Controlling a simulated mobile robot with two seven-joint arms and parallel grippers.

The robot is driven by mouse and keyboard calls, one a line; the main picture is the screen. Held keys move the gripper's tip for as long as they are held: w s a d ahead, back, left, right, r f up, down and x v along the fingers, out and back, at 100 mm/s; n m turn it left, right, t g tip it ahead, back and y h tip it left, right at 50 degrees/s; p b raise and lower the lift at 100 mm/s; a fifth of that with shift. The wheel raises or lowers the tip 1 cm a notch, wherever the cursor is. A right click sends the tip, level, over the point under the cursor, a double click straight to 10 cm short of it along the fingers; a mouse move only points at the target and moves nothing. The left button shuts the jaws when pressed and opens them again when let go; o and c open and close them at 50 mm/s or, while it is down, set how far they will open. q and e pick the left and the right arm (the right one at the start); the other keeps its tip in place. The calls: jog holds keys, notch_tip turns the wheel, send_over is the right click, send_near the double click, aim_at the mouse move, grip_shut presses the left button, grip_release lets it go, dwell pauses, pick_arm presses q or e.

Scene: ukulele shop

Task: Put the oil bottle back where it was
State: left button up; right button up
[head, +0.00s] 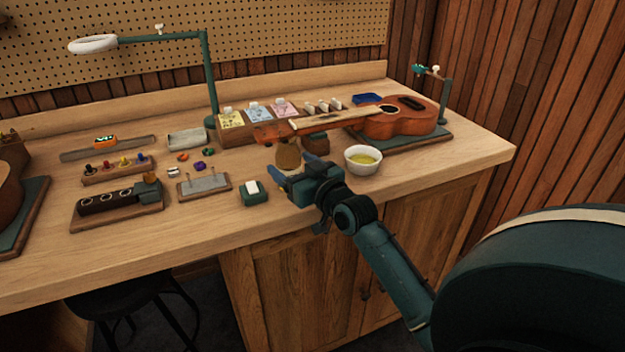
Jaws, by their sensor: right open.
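A brown, rounded object (289,154), which looks like the oil bottle, stands on the workbench just beyond my right gripper. My right gripper (292,167) is open, its blue fingers pointing at the bottle's lower part. The fingers hide the bottle's base, and I cannot tell whether they touch it. A wooden rack (118,207) with a row of dark round holes and a teal block lies at the left of the bench. My left gripper is not in view.
A white bowl (362,167) of yellowish liquid stands right of my gripper, near a ukulele (398,122) on a mat. A green box with a white block (253,193) sits to the left. A teal lamp post (210,80) rises behind.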

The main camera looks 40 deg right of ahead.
jog(key=s, duration=1)
jog(key=s+a+f+n+g+y, duration=0.1)
jog(key=s+a+f+g+y, duration=0.1)
jog(key=s+a+f, duration=0.5)
jog(key=s+a+f+n+g+y, duration=0.2)
jog(key=s+a+f+g, duration=0.2)
jog(key=s+a+f, duration=0.4)
jog(key=a+f, duration=0.5)
jog(key=a, duration=0.3)
jog(key=shift+g+y, duration=0.3)
jog(key=shift+y, duration=0.1)
